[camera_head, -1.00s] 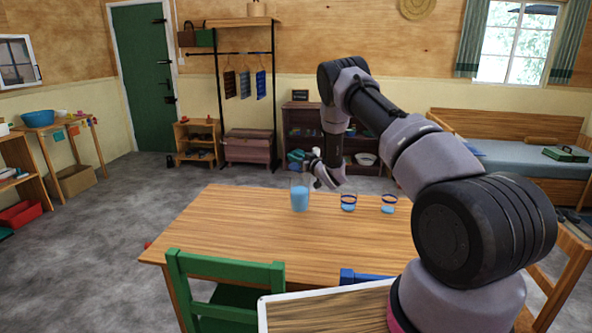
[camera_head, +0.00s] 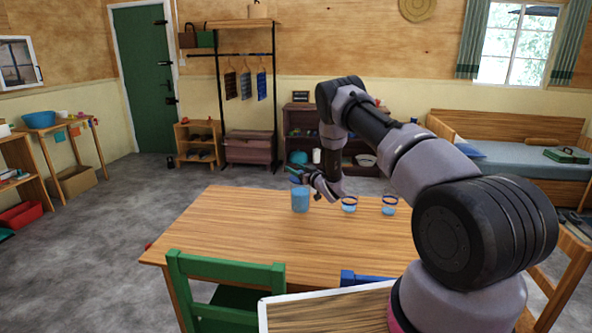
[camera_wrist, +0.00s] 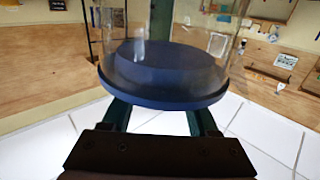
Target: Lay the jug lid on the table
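The clear jug (camera_head: 300,200) holds blue liquid and stands upright on the wooden table (camera_head: 225,225). In the wrist view, which appears upside down, its glass wall (camera_wrist: 108,45) rises from the round dark blue jug lid (camera_wrist: 165,95). The lid sits at the jug's mouth. My gripper (camera_head: 298,176) is right at the jug's top. In the wrist view its two fingers (camera_wrist: 160,118) stand well apart with a bright gap between them. Their tips are hidden behind the lid, so contact with it cannot be seen.
Two small glasses with blue liquid, one (camera_head: 349,204) and another (camera_head: 389,205), stand right of the jug. A green chair (camera_head: 225,285) and a blue chair (camera_head: 360,277) are at the near side. The table's left part is clear.

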